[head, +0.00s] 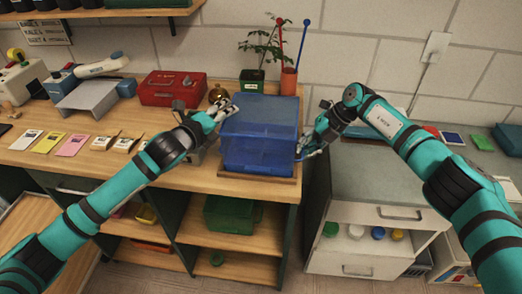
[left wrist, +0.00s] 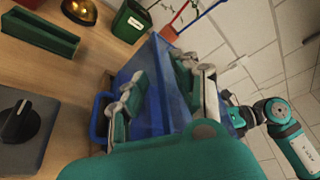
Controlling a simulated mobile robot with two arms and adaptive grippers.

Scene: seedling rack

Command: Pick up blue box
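The blue box (head: 258,145) is a translucent, lidded bin standing upright on a thin brown board (head: 256,176) near the right end of the wooden bench. My left gripper (head: 222,112) is at the box's upper left edge. In the left wrist view its fingers (left wrist: 163,92) are spread apart, with the blue box (left wrist: 150,62) showing between and beyond them. Whether they touch it is unclear. My right gripper (head: 304,148) is close beside the box's right side. Its fingers are too small to read, and contact cannot be told.
Behind the box stand a potted seedling (head: 252,78) and an orange pot (head: 289,80) with tall red and blue sticks. A red case (head: 173,89) is to the left. A grey-topped cabinet (head: 372,176) is at the right. Open shelves are below.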

